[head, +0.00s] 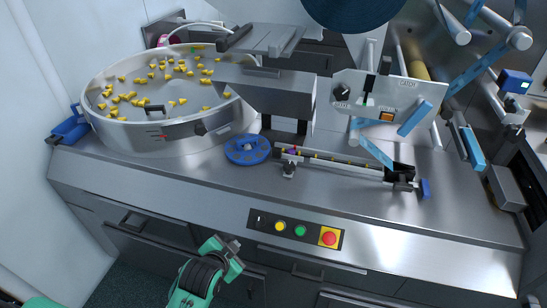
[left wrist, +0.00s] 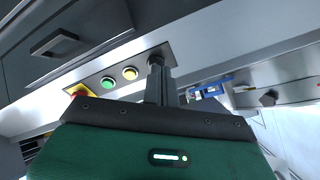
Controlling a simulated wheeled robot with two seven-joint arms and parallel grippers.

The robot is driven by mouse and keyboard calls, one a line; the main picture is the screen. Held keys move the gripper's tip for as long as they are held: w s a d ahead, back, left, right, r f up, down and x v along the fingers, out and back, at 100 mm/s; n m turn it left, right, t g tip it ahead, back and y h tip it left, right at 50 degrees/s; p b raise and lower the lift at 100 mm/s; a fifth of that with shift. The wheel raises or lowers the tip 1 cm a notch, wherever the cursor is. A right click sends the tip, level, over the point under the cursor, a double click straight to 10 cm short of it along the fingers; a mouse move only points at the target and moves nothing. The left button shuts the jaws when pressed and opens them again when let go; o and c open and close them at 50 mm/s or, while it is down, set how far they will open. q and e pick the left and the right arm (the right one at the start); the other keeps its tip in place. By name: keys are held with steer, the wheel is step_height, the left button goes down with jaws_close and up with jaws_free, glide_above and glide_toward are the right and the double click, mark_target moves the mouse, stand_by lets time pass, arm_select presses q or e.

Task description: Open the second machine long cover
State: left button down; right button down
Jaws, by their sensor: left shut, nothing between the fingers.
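A flow-wrap machine stands on the steel counter (head: 190,185). A long narrow conveyor channel (head: 335,163) runs to the right along the counter, with small coloured pieces at its left end. I cannot tell for sure which part is the second machine's long cover. My left gripper (head: 229,247) is shut and empty, low in front of the counter, below the button panel and apart from the machine. In the left wrist view its closed fingers (left wrist: 158,82) show close to the button panel. My right gripper is not in view.
The button panel (head: 295,229) on the counter front has yellow and green buttons and a red stop button. A round steel bowl (head: 170,130) holds yellow pieces. A blue disc (head: 247,150) lies beside it. Drawers (head: 150,227) sit below. The front counter strip is clear.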

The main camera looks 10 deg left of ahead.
arm_select(q)
steer(key=w+r+m+t, duration=0.6)
steer(key=w+r+t, duration=0.1)
steer(key=w+r, duration=0.55)
steer(key=m+t, duration=0.5)
steer(key=t, duration=0.1)
glide_toward(276, 88)
steer(key=p+x, duration=0.5)
steer(key=shift+w, duration=0.2)
steer(key=shift+w+r+p, duration=0.2)
steer(key=shift+w+p, duration=0.3)
steer(key=shift+w, duration=0.2)
